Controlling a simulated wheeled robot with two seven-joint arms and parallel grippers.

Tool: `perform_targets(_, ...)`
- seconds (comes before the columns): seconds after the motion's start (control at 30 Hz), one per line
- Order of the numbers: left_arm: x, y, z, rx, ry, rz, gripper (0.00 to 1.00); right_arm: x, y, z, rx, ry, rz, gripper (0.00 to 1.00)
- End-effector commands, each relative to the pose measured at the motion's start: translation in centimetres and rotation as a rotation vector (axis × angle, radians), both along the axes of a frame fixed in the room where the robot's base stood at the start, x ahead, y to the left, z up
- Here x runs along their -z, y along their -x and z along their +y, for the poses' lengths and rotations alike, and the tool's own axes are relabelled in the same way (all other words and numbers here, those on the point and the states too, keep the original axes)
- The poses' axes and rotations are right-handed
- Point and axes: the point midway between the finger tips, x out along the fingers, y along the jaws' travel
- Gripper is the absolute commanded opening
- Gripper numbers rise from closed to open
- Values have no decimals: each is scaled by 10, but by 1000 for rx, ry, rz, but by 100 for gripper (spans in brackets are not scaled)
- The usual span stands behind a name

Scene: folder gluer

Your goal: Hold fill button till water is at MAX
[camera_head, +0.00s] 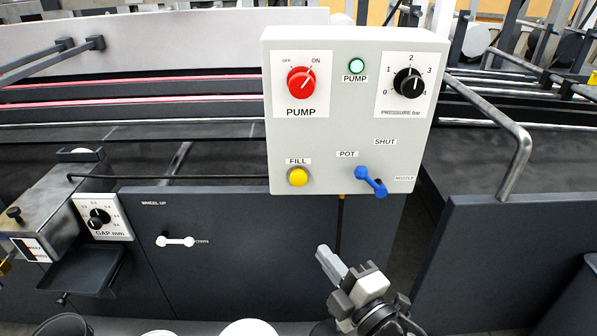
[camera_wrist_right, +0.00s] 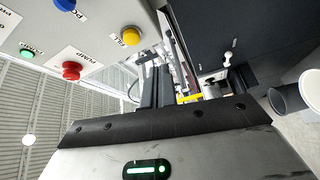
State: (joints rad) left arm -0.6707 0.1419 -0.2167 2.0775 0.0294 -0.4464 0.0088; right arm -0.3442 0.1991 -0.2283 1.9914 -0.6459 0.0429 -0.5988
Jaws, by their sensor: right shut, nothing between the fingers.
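The yellow FILL button (camera_head: 297,177) is at the lower left of a light grey control box (camera_head: 345,130). The button also shows in the right wrist view (camera_wrist_right: 131,37). My right gripper (camera_head: 325,256) is shut and empty, below the box and a little right of the button, apart from it. In the right wrist view its fingers (camera_wrist_right: 156,86) point toward the area beside the button. A small label (camera_head: 33,248) on the metal unit at far left may read MAX; no water level can be made out. My left gripper is not in view.
The box also carries a red PUMP knob (camera_head: 301,82), a green lamp (camera_head: 356,66), a black pressure knob (camera_head: 408,83) and a blue lever (camera_head: 371,182). A bent metal rail (camera_head: 517,165) stands to the right.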

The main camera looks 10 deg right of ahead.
Motion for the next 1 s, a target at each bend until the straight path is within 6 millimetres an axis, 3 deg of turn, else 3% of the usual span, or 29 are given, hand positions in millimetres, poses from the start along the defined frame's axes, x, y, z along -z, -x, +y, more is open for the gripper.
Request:
perform_targets(0.03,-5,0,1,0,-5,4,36,-24,-9,7,-34,149,-118,0)
perform_targets(0.1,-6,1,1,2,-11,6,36,-43,-16,18,-75,347,-264,0)
perform_targets(0.3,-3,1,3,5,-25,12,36,-61,-22,35,-128,622,-462,0)
perform_targets(0.73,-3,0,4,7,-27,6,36,-60,-27,34,-129,632,-469,0)
perform_targets(1.0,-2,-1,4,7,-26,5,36,-60,-59,28,-127,632,-470,0)
